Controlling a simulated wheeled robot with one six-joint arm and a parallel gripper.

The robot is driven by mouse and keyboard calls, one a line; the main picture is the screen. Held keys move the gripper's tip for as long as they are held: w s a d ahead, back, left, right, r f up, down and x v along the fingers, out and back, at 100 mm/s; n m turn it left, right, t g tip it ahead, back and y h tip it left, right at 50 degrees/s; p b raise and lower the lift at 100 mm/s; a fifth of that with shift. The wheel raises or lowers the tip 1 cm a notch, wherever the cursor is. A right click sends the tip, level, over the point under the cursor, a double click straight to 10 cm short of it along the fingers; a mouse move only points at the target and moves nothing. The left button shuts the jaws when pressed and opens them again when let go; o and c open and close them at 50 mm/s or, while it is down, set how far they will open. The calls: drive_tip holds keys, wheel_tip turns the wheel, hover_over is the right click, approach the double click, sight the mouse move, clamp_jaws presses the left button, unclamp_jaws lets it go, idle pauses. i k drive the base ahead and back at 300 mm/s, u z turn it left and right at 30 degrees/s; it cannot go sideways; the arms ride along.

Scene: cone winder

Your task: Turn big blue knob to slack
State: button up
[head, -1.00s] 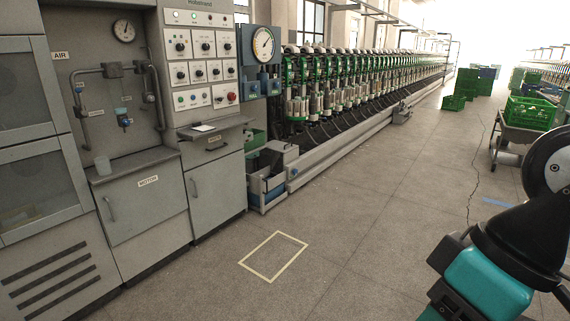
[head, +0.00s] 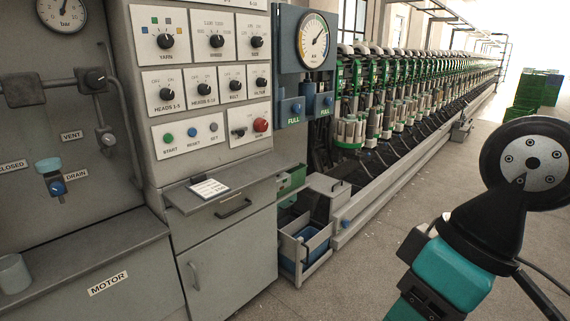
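A blue panel (head: 304,70) with a round dial gauge (head: 313,40) stands right of the control cabinet. Two blue knobs sit low on it, a left one (head: 296,108) and a right one (head: 328,101), each above a label reading FULL. The left one looks slightly larger, but I cannot tell their settings, and no SLACK label is readable. My gripper is not in view.
The control cabinet (head: 205,80) carries several black knobs and a red button (head: 261,125). Its shelf (head: 225,190) juts out below. A grey bin (head: 305,245) stands on the floor by the winder. Green crates (head: 538,90) are far back. The aisle floor is clear.

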sight(344, 223)
drive_tip(key=z, duration=0.3)
drive_tip(key=i, duration=2.55)
drive_tip(key=z, duration=0.6)
drive_tip(key=i, duration=0.5)
